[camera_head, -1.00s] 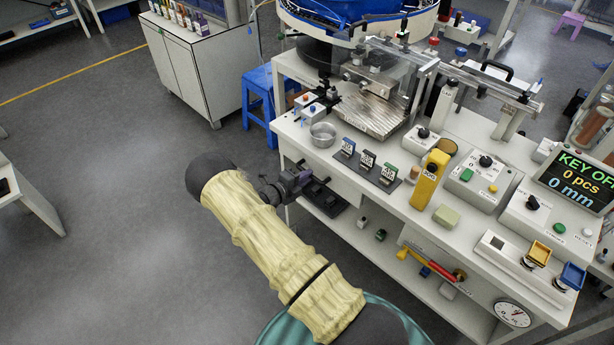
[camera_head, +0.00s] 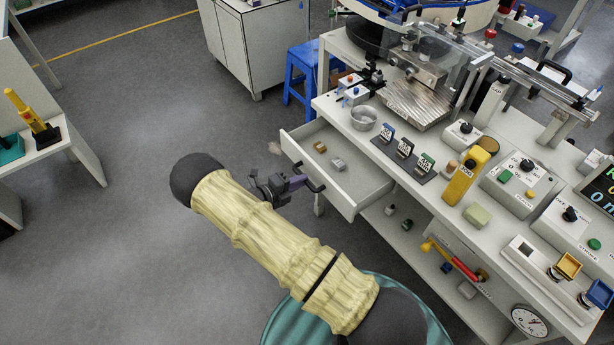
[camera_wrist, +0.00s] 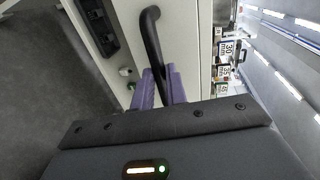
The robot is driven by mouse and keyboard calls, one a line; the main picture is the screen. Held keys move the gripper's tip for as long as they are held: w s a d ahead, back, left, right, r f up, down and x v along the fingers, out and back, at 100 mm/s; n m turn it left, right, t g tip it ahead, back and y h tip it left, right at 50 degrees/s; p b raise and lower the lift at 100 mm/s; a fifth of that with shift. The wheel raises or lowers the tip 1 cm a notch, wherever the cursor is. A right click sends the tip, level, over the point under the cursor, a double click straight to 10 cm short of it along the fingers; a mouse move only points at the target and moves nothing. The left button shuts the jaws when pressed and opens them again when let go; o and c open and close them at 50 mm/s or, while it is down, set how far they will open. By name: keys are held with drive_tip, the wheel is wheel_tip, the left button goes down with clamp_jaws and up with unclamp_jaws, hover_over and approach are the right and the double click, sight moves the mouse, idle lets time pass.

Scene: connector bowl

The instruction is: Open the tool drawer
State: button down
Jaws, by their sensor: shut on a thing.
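The tool drawer (camera_head: 346,203) is a white drawer under the left end of the workbench, pulled well out. Two small blocks, one tan (camera_head: 320,147) and one grey (camera_head: 338,164), lie inside it. A black bar handle (camera_head: 307,175) is on its front, and the handle also shows in the wrist view (camera_wrist: 151,40). My gripper (camera_head: 298,184) is at the handle. In the wrist view its purple fingers (camera_wrist: 164,88) are shut on the lower part of the handle. The fingers and my wrist hide part of the drawer front.
A metal bowl (camera_head: 364,118), numbered cards (camera_head: 404,148) and a yellow device (camera_head: 466,177) stand on the bench top. A lower shelf (camera_head: 425,262) holds tools. A blue stool (camera_head: 300,75) stands behind the bench's left end. The floor at left is clear.

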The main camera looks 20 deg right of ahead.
drive_tip(key=shift+s+a+f, duration=0.1)
drive_tip(key=c, duration=1.4)
unclamp_jaws()
drive_tip(key=b+v, duration=0.1)
drive_tip(key=v, duration=1.6)
drive_tip(key=shift+a+b, duration=0.3)
drive_tip(key=shift+d, duration=0.15)
